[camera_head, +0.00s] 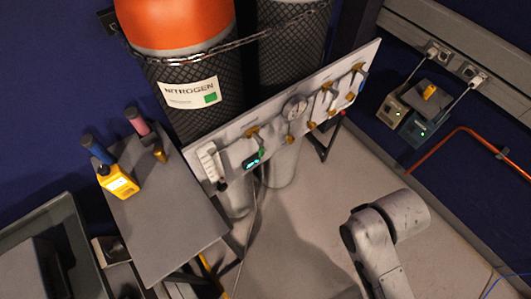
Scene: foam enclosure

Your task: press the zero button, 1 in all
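I cannot make out a zero button; any button is too small to tell. Several devices show lit displays. A small dark gauge with a cyan readout (252,161) is on the front of the grey panel (228,138). A yellow handheld meter (120,184) with a pale lit screen lies on the small grey table (175,228) at the left. A dark teal box (422,130) with a small lit display stands at the right by the wall. Part of my arm shows at the lower right, apart from all of these. My gripper is not in view.
An orange-topped nitrogen cylinder (190,95) and a second dark cylinder (290,50) stand chained behind the panel. A beige box (393,112) sits beside the teal one. An orange hose (450,138) runs along the right wall. The floor (300,245) before the panel looks mostly clear.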

